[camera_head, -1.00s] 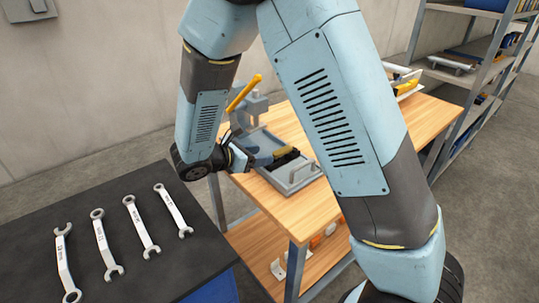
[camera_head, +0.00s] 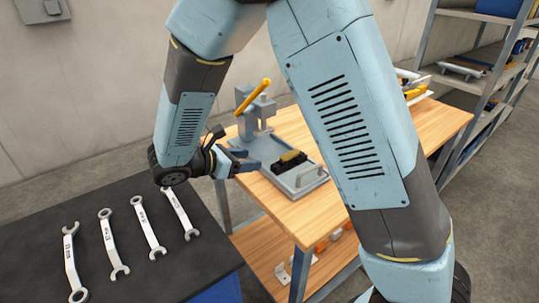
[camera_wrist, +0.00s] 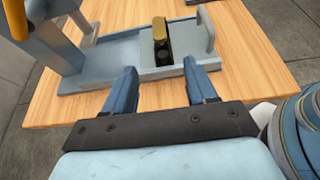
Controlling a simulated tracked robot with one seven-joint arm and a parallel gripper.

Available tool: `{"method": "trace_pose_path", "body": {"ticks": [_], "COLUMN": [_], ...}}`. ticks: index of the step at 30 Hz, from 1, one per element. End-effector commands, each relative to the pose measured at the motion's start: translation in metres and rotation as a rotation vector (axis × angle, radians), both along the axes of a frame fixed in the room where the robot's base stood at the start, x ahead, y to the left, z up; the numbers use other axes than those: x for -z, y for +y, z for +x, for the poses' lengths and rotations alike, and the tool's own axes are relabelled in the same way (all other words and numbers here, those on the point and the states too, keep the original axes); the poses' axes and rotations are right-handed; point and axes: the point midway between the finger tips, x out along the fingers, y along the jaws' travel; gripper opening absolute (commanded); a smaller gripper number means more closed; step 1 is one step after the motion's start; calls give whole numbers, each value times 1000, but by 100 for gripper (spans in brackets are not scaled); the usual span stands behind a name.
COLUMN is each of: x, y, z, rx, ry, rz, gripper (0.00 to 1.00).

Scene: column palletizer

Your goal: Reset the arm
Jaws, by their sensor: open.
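My gripper (camera_head: 246,161) is open and empty in the head view, at the left edge of the wooden workbench, beside a grey tray-like fixture (camera_head: 312,183). In the wrist view my gripper (camera_wrist: 160,88) shows its two blue fingers spread apart over the near edge of the wood. Between and beyond them lies the fixture (camera_wrist: 105,78), with a black piece with a yellow top (camera_wrist: 161,40) on it. The fingers hold nothing. My arm covers part of the bench in the head view.
A press with a yellow lever (camera_head: 252,98) stands at the fixture's back. Several wrenches (camera_head: 112,243) lie on a dark table (camera_head: 35,215) at left. The bench (camera_head: 300,215) has a lower shelf with small parts. A storage rack (camera_head: 470,85) stands at right.

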Motion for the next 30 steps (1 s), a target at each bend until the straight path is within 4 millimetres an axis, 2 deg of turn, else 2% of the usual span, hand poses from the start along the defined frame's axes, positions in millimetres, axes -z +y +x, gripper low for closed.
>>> {"method": "trace_pose_path", "body": {"ticks": [5, 14, 21, 30], "x": [-11, -56, -86, -118], "y": [-16, -95, -151, -203], "z": [1, -8, -29, -64], "rx": [57, 357, 609, 905], "ry": [-11, -84, -175, -322], "rz": [50, 317, 553, 851], "gripper": [57, 57, 57, 57]}}
